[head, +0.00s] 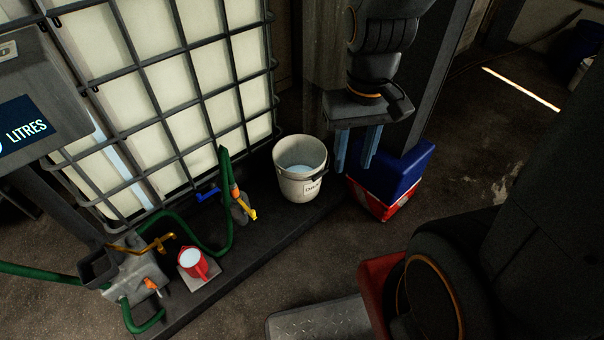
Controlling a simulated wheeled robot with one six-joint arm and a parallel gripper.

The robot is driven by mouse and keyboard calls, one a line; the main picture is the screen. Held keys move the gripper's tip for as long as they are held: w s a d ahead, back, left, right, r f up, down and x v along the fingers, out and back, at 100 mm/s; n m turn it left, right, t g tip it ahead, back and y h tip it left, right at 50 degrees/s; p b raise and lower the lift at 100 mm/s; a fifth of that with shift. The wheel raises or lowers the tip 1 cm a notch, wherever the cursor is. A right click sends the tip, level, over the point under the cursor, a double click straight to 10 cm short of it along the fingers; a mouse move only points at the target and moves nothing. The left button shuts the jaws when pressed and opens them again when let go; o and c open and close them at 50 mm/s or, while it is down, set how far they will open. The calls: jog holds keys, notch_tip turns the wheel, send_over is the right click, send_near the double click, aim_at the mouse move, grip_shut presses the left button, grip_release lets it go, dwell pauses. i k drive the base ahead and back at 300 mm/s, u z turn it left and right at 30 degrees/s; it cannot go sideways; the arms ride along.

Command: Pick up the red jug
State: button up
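The red jug (199,265) stands upright at the lower left in the head view, on a small pale plate (205,278) on the dark ledge. Its inside looks pale, and its handle points toward the lower right. My gripper (356,167) hangs at the upper right of the jug, well apart from it, with its blue fingers pointing down. There is a gap between the fingers and nothing shows between them. The gripper is to the right of the white bucket.
A white bucket (301,182) with pale contents stands on the dark ledge (262,232). A caged white tank (160,75) rises behind. Green hose (228,215) and a yellow-handled nozzle (243,206) lie between bucket and jug. A blue and red box (398,177) stands below my gripper.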

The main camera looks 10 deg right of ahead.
aim_at(191, 259)
jog(key=z, duration=1.35)
jog(key=k, duration=0.65)
jog(key=u, duration=2.2)
